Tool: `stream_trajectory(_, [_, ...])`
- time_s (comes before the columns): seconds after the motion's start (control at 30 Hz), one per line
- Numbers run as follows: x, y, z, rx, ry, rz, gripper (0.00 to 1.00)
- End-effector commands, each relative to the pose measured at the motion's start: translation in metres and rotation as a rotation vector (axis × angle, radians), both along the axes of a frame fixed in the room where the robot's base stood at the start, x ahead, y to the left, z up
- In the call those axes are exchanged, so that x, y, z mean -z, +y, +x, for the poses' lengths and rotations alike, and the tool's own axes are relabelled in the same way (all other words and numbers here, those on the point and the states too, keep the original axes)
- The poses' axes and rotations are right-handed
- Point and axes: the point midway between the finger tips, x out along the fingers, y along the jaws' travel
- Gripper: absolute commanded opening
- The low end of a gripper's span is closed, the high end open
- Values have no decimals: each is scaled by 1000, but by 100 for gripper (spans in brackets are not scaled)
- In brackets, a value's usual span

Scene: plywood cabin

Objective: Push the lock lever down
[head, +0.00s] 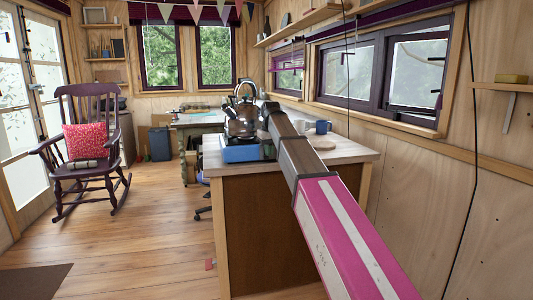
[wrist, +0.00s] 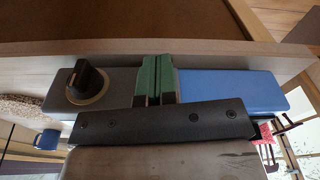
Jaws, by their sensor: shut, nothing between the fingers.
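A portable stove with a blue body (head: 240,150) stands near the left end of the wooden counter, with a metal kettle (head: 241,122) on top. In the wrist view, the stove's blue cover (wrist: 235,88) and its grey front panel with a black knob (wrist: 87,80) are close by. My gripper (wrist: 158,75), with green fingers, is shut and empty in front of the stove, between the knob and the blue cover. I cannot tell whether it touches the stove. The lock lever cannot be made out; the fingers may hide it. In the head view my arm covers the gripper.
A blue mug (head: 322,127), a white mug (head: 301,125) and a round cork mat (head: 321,143) stand right of my arm on the counter (head: 345,156). A rocking chair (head: 90,150) stands at left. The floor (head: 150,230) between is mostly clear.

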Motion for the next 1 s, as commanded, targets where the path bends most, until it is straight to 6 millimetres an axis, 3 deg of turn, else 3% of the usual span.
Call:
stream_trajectory(0.1, [-4, -7, -13, 0, 0, 0, 0])
stream_trajectory(0.53, [-12, -7, -13, 0, -2, 1, 0])
stream_trajectory(1.0, [-89, -10, -19, 0, -1, 0, 0])
